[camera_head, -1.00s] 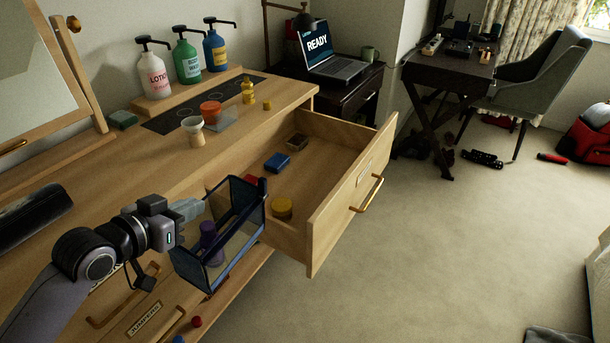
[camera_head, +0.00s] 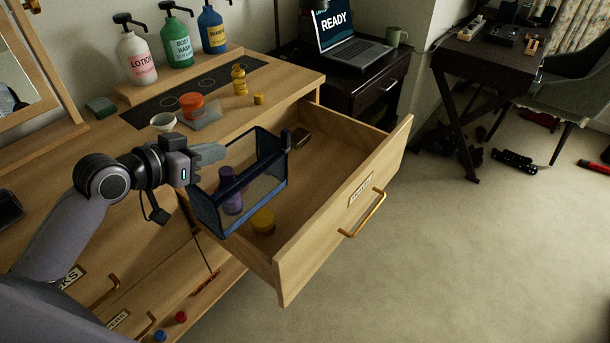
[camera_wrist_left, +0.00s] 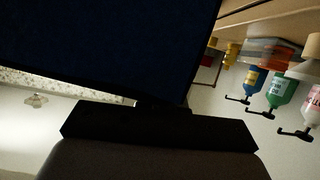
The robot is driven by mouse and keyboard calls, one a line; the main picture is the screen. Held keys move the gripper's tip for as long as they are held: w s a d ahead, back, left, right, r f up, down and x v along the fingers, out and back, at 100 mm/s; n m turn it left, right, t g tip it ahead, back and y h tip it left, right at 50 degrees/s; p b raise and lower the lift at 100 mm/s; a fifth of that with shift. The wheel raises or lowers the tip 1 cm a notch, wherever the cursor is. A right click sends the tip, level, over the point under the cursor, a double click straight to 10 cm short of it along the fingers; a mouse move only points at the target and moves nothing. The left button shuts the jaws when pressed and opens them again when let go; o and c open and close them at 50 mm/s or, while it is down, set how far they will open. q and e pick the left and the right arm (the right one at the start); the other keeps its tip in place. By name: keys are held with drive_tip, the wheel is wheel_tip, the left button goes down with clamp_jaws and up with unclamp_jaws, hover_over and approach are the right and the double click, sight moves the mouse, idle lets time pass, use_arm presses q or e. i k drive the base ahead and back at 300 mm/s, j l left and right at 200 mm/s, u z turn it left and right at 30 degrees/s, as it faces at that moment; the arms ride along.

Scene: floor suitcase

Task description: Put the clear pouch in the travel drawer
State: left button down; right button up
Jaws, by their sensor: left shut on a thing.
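The clear pouch (camera_head: 262,180) has see-through sides and a dark blue frame, with a purple bottle (camera_head: 231,190) inside it. My left gripper (camera_head: 212,155) is shut on the pouch at its left upper side and holds it over the open travel drawer (camera_head: 345,190). The pouch hides part of the drawer floor. In the left wrist view the pouch's dark blue side (camera_wrist_left: 110,45) fills the upper middle. A yellow round container (camera_head: 263,221) shows at the pouch's lower edge, in the drawer. My right gripper is not in view.
A small dark item (camera_head: 302,137) lies at the drawer's back. On the dresser top stand lotion (camera_head: 136,55), green (camera_head: 177,40) and blue (camera_head: 213,28) pump bottles, an orange-lidded jar (camera_head: 192,104) and a yellow bottle (camera_head: 239,80). Carpet right of the drawer (camera_head: 430,240) is clear.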

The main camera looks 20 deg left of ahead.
sight(337, 175)
drive_tip(key=i+l, duration=0.35)
drive_tip(key=i, duration=0.2)
drive_tip(key=i+l, duration=0.35)
drive_tip(key=i, duration=0.2)
